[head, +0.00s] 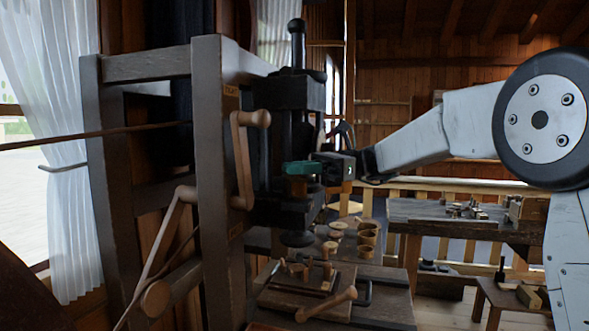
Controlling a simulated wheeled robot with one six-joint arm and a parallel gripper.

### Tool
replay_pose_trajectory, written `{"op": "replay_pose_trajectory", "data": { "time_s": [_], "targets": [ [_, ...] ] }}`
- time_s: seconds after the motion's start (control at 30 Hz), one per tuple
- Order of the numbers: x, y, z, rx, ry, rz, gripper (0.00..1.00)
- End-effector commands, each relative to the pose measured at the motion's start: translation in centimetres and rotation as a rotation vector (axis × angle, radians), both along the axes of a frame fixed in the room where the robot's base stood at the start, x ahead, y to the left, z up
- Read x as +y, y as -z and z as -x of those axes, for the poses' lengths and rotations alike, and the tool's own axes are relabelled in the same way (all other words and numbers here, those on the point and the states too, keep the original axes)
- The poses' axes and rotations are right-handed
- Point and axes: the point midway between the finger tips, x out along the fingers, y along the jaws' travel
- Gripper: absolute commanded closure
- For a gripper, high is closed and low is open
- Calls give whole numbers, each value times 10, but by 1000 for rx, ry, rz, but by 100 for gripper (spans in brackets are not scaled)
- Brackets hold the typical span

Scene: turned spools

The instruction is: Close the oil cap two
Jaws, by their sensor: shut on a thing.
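A black machine head (291,92) stands upright on a dark wooden frame (217,180), with a rounded knob (297,27) on top. My gripper (300,168) reaches in from the right at the middle of this machine, with a green part in front of the black column. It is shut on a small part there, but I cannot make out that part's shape. No oil cap can be told apart at this size, and I cannot tell whether any cap is open or closed.
Below, a workbench (383,302) carries a wooden handle (326,304) and several round wooden cups (367,238). Another bench (455,222) stands behind at right. A curtained window (55,130) is at left.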

Motion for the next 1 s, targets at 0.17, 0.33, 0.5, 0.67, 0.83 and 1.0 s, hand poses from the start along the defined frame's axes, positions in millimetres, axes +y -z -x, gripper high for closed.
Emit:
{"op": "replay_pose_trajectory", "data": {
  "time_s": [0.17,0.33,0.5,0.67,0.83,1.0],
  "targets": [
    [-3,0,-3,-1,-86,0,100],
    [-4,0,-3,-1,-135,-1,100],
    [-5,0,-4,0,-154,0,100],
    [-5,0,-3,-1,-157,0,100],
    [-5,-1,-3,-1,-156,0,100],
    [-4,-1,-3,-1,-156,0,67]
  ]
}}
